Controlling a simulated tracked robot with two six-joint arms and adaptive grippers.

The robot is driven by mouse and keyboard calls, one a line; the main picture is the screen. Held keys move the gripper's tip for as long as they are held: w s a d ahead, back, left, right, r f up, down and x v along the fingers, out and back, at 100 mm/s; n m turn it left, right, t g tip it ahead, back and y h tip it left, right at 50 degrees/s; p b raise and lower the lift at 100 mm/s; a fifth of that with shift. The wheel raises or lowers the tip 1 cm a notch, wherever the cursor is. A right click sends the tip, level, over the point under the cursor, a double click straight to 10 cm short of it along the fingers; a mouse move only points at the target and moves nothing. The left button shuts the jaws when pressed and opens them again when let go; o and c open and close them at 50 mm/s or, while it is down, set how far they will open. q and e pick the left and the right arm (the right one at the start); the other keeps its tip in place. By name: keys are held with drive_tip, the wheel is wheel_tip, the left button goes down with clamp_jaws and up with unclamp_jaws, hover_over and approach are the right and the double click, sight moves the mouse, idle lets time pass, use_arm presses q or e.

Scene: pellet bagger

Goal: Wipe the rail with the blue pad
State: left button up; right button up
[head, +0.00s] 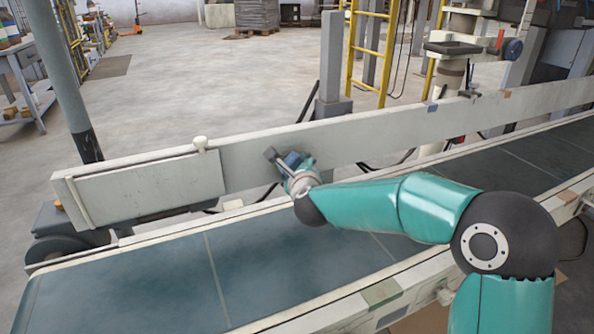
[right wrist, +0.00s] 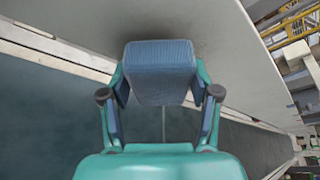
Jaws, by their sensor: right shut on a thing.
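The rail (head: 400,135) is a long pale board running along the far side of the conveyor. My right gripper (head: 289,166) is at the rail's near face, left of the middle in the head view. In the right wrist view my right gripper (right wrist: 162,98) is shut on the blue pad (right wrist: 160,68), a ribbed block held between its two fingers. The pad's far end is at the rail's face (right wrist: 232,70); I cannot tell whether they touch. A dark smudge (right wrist: 203,28) shows on the rail beside the pad. My left gripper is not in view.
The dark conveyor belt (head: 260,262) runs below the rail and is bare. A pale panel with a knob (head: 200,143) covers the rail's left part. Cables (head: 385,162) hang behind the rail. A grey post (head: 65,80) stands at the left.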

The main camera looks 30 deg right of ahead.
drive_tip(key=shift+w+p, duration=0.3)
drive_tip(key=shift+w, duration=0.75)
drive_tip(key=shift+d, duration=0.1)
drive_tip(key=shift+s+d+b, duration=0.15)
drive_tip(key=shift+d, duration=0.85)
drive_tip(key=shift+s+d+b, duration=0.1)
drive_tip(key=shift+d+b, duration=0.05)
drive_tip(key=shift+d, duration=0.8)
drive_tip(key=shift+w, duration=0.1)
drive_tip(key=shift+a, duration=0.15)
drive_tip(key=shift+w+a+p, duration=0.15)
drive_tip(key=shift+a, duration=0.9)
drive_tip(key=shift+w+a+p, duration=0.15)
drive_tip(key=shift+a, duration=0.85)
drive_tip(key=shift+c, duration=0.5)
